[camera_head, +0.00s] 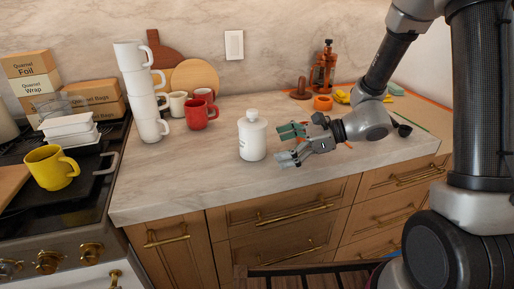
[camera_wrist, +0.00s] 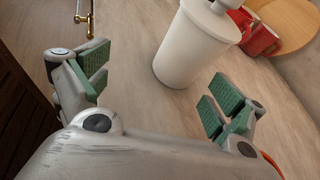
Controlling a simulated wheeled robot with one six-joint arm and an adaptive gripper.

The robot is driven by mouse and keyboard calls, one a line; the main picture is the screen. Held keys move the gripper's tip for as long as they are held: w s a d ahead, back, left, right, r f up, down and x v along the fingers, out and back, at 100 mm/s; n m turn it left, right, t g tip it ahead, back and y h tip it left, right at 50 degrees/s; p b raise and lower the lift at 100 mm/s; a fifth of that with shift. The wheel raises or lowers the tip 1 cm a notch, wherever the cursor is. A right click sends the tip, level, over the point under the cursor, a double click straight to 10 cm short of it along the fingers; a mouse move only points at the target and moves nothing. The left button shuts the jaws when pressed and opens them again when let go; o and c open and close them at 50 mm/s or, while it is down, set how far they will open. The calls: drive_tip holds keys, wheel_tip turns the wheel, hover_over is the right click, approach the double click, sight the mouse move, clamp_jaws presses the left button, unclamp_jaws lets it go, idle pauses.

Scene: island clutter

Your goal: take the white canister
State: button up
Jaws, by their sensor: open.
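The white canister (camera_head: 252,138) stands upright on the marble countertop, a lidded cylinder with a narrow knob on top. My gripper (camera_head: 283,144) is just to its right, fingers pointing left toward it, open and empty. In the wrist view the canister (camera_wrist: 190,45) stands ahead of my gripper (camera_wrist: 160,82), nearer the right finger, with its top cut by the frame edge. The green finger pads are wide apart. In the wrist view the canister appears beyond the pads, not between them.
A tall stack of white mugs (camera_head: 143,95) and red mugs (camera_head: 197,114) stand behind and left of the canister. A stove with a yellow mug (camera_head: 51,168) is at the left. An orange tape roll (camera_head: 323,102) lies behind my gripper. The counter front is clear.

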sight(253, 136)
drive_tip(key=w+r+m+t, duration=0.1)
drive_tip(key=w+a+r+m+t, duration=0.1)
drive_tip(key=shift+w+r+m+y, duration=0.2)
drive_tip(key=shift+w+m+y, duration=0.1)
drive_tip(key=shift+w, duration=0.1)
drive_tip(key=shift+w+a, duration=0.1)
drive_tip(key=shift+a, duration=0.15)
drive_tip(key=x, duration=0.7)
drive_tip(key=shift+f, duration=0.1)
clamp_jaws()
